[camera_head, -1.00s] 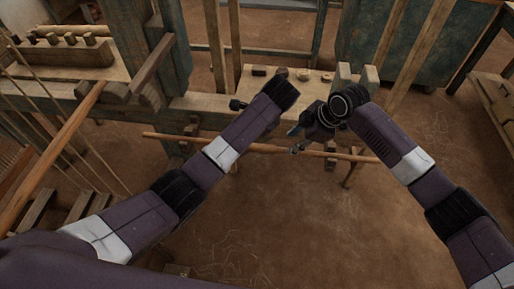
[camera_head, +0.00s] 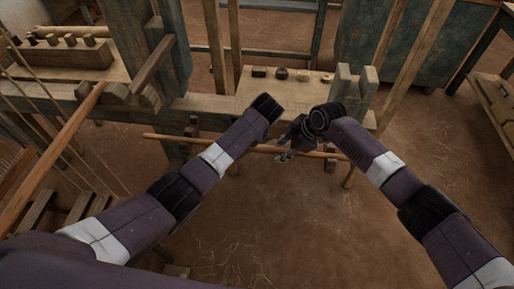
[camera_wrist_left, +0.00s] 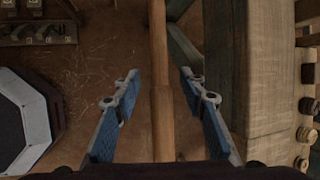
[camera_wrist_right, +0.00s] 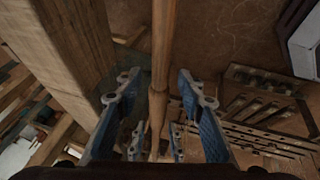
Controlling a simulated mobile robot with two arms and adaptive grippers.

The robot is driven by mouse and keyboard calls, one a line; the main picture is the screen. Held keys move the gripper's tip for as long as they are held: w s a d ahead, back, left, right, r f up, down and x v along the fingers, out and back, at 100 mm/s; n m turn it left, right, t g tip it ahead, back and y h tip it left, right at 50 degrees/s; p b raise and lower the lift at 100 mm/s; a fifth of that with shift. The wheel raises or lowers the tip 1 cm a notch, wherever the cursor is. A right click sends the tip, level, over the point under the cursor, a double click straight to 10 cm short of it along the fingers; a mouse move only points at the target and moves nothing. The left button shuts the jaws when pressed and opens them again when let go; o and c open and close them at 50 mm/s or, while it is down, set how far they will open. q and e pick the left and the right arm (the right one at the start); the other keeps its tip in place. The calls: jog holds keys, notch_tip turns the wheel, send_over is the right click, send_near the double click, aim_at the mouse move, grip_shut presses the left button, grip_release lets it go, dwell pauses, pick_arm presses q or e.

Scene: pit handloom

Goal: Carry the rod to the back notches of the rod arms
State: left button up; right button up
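The rod (camera_head: 165,137) is a long, thin wooden pole lying crosswise in front of the loom beam, partly hidden by my arms. My right gripper (camera_head: 287,152) is over the rod's right half. In the right wrist view the rod (camera_wrist_right: 162,45) runs between its open fingers. My left gripper (camera_wrist_left: 159,75) is open with the rod (camera_wrist_left: 160,110) between its fingers; the left forearm hides it in the head view.
The loom beam (camera_head: 215,104) runs just behind the rod, with several small round pieces (camera_head: 281,74) on its ledge. Two short upright posts (camera_head: 355,85) stand at its right end. Slanted poles (camera_head: 415,60) rise behind. The floor in front (camera_head: 290,220) is clear.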

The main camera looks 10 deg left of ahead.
pick_arm(q)
jog(key=shift+c, duration=0.7)
pick_arm(e)
jog(key=shift+c, duration=0.7)
pick_arm(q)
grip_shut()
pick_arm(e)
grip_shut()
